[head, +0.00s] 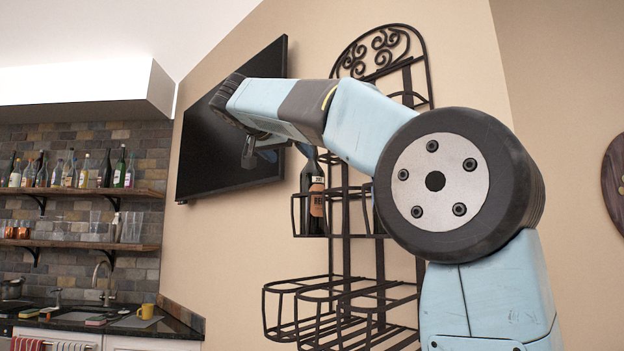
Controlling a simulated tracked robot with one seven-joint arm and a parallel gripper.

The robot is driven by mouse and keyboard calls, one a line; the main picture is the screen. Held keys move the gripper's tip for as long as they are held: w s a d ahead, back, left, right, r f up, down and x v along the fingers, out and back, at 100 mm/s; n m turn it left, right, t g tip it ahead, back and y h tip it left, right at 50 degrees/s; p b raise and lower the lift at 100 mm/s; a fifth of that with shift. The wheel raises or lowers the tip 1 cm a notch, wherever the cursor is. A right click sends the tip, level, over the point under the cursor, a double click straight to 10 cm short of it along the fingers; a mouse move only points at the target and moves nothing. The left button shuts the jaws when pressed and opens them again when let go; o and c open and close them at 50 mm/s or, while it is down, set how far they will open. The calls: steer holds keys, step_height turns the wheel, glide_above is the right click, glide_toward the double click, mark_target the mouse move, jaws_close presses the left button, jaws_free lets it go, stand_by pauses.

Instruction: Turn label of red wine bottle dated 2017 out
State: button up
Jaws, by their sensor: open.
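One dark wine bottle (314,196) stands upright in a ring of the black metal wine rack (340,277). Its orange-red label, with dark lettering and a pale band on top, partly faces the camera; the date is too small to read. My gripper (248,152) is open and empty, to the left of the bottle's neck and above its label, apart from it as far as I can see. My arm hides the upper middle of the rack and the top of the bottle. Another dark shape beside the bottle is mostly hidden by my arm.
The rack's lower rings look empty. A dark television (203,150) hangs on the wall behind my gripper. Shelves (75,191) of bottles and glasses are at far left, above a counter (120,322) with a tap and a yellow mug (147,311).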

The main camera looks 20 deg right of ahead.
mark_target(313, 177)
steer(key=shift+x, duration=7.5)
steer(key=shift+s+d+f, duration=0.1)
steer(key=shift+f, duration=0.05)
steer(key=c, duration=0.9)
steer(key=shift+o, duration=0.2)
steer(key=shift+m+g+h, duration=1.2)
steer(key=shift+m+g, duration=0.2)
steer(key=shift+g, duration=0.1)
steer(key=m+g+h, duration=0.1)
steer(key=m+g, duration=0.1)
steer(key=shift+g, duration=0.3)
steer(key=shift+m+g+h, duration=0.4)
steer(key=shift+m+g, duration=0.3)
